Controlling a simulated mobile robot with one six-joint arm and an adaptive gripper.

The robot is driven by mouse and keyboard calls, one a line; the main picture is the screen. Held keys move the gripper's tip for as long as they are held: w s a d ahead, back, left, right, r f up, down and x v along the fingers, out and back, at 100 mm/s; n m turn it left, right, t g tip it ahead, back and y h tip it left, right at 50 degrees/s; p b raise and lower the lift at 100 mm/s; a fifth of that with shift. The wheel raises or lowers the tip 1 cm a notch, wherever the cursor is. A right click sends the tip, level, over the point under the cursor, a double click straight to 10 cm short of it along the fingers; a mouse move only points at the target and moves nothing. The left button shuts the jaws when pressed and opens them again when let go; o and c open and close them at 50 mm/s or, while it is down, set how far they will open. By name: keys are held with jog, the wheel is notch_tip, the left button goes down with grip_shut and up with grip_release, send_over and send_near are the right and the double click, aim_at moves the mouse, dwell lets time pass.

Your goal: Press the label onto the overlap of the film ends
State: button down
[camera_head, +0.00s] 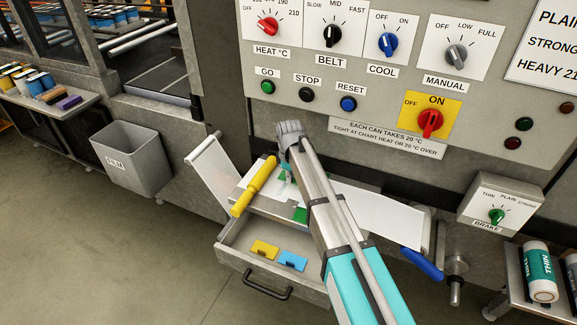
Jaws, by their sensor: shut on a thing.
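White film lies over the machine's ledge. One end (212,172) slopes off to the left and the other (377,216) runs right. My gripper (287,174) is low over the middle of the film, mostly hidden behind my own arm, and is shut on a green label (301,214). Only parts of the label show beside my arm. The overlap of the film ends and any contact with the label are hidden. A yellow label (264,250) and a blue label (293,261) lie in the open drawer (235,257) below.
A yellow bar-like handle (253,187) lies across the ledge left of my gripper. A blue handle (422,264) sticks out at the right. The control panel (380,85) stands close behind. A grey film bin (130,155) hangs left. Rolls (538,272) lie on a right shelf.

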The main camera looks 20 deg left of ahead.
aim_at(286, 188)
jog(key=r+p, duration=0.2)
jog(key=a+r+p, duration=0.1)
jog(key=r+p, duration=0.1)
jog(key=shift+w+a+r, duration=0.1)
jog(key=shift+w+a, duration=0.05)
jog(key=shift+a, duration=0.05)
dwell(0.3)
jog(key=shift+f, duration=0.25)
jog(key=shift+f+b, duration=3.65)
jog(key=shift+b, duration=0.15)
jog(key=shift+f, duration=0.2)
jog(key=c, duration=0.7)
grip_release()
